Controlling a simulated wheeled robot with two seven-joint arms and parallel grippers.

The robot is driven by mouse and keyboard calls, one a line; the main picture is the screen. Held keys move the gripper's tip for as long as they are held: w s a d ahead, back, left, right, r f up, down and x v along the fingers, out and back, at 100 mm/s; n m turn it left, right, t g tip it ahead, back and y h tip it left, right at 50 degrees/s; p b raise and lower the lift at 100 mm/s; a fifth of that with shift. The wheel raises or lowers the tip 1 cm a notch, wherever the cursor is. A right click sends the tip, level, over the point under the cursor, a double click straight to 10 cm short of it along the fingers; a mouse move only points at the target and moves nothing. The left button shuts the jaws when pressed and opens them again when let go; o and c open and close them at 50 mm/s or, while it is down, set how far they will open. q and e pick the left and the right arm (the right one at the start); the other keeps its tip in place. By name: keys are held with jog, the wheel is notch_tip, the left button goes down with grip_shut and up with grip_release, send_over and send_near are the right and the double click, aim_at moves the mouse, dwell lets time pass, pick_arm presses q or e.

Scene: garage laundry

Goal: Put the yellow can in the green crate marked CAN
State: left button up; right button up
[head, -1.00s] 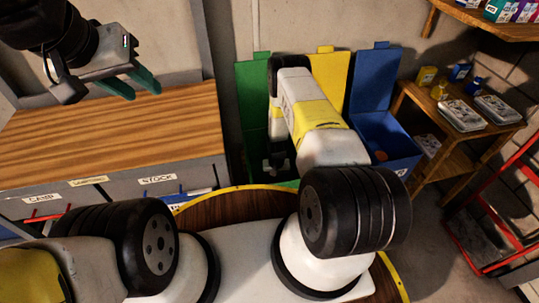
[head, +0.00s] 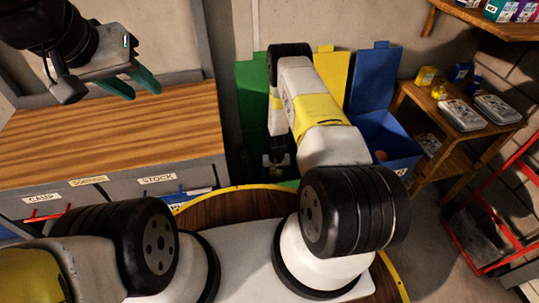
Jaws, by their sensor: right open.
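The green crate (head: 252,100) stands against the back wall, left of a yellow and a blue one. Its raised green panel shows, but my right arm hides much of its body, and no CAN marking is readable. My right gripper (head: 277,163) points down in front of the green crate, open; nothing can be made out between its fingers. My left gripper (head: 144,92) is open and empty above the wooden worktop. I cannot pick out the yellow can for certain; a small rounded yellow item (head: 439,91) sits on the wooden shelf at the right.
The blue crate (head: 390,140) holds an orange item. The wooden shelf (head: 410,98) also carries a yellow box and tins. A wooden worktop (head: 110,125) with labelled drawers fills the left. A red metal frame (head: 490,210) stands at the far right.

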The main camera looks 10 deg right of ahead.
notch_tip(320, 180, up, 9)
jog(key=shift+f, duration=0.1)
notch_tip(320, 180, up, 35)
jog(key=w+t+y, duration=0.1)
jog(key=t, duration=0.2)
jog(key=s+a+r+n+t+y, duration=0.1)
jog(key=s+a+r+n+t, duration=0.1)
jog(key=s+r, duration=1.9)
jog(key=s+t, duration=0.1)
jog(key=s, duration=0.3)
jog(key=shift+r, duration=0.3)
